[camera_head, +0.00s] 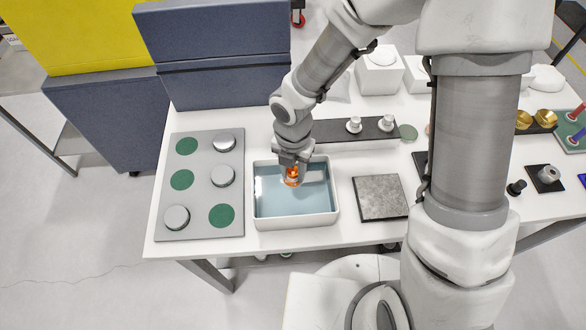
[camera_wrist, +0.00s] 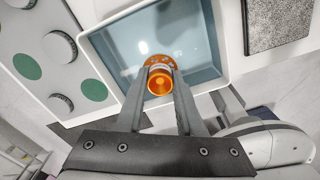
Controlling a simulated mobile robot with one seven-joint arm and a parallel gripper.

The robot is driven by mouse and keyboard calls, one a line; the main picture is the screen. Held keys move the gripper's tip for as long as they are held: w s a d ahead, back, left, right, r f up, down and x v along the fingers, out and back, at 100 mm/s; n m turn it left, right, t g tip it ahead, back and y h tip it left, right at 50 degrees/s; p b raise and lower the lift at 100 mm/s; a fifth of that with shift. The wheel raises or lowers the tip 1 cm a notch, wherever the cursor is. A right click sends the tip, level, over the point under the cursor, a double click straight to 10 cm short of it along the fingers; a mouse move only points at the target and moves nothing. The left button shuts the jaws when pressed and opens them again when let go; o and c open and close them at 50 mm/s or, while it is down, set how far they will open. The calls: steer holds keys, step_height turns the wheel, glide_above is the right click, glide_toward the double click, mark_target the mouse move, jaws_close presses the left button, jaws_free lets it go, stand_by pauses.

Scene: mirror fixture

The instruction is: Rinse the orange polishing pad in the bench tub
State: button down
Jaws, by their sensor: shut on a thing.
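The bench tub (camera_head: 327,219) is a white rectangular basin with blue-grey water or floor inside, near the front of the bench; its white rim also shows in the wrist view (camera_wrist: 93,44). The orange polishing pad (camera_head: 292,176) is inside the tub outline, below my gripper (camera_head: 292,165). In the wrist view the pad (camera_wrist: 160,83) has a round orange knob facing the camera and a wider orange disc behind it. My gripper (camera_wrist: 161,88) is shut on the knob, with a finger at each side. I cannot tell how deep the disc sits in the tub.
Left of the tub is a grey board (camera_head: 202,159) with silver knobs and green discs. Right of it lies a grey speckled plate (camera_head: 380,197). Behind are a black strip with silver knobs (camera_head: 354,130) and a dark blue panel (camera_head: 222,85). My arm hides part of the bench.

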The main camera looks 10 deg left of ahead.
mark_target(293, 174)
step_height(293, 174, up, 2)
steer(key=shift+r+p, duration=0.1)
steer(key=shift+p, duration=0.8)
steer(key=shift+w+r, duration=0.1)
steer(key=shift+r, duration=0.85)
steer(key=shift+s, duration=0.2)
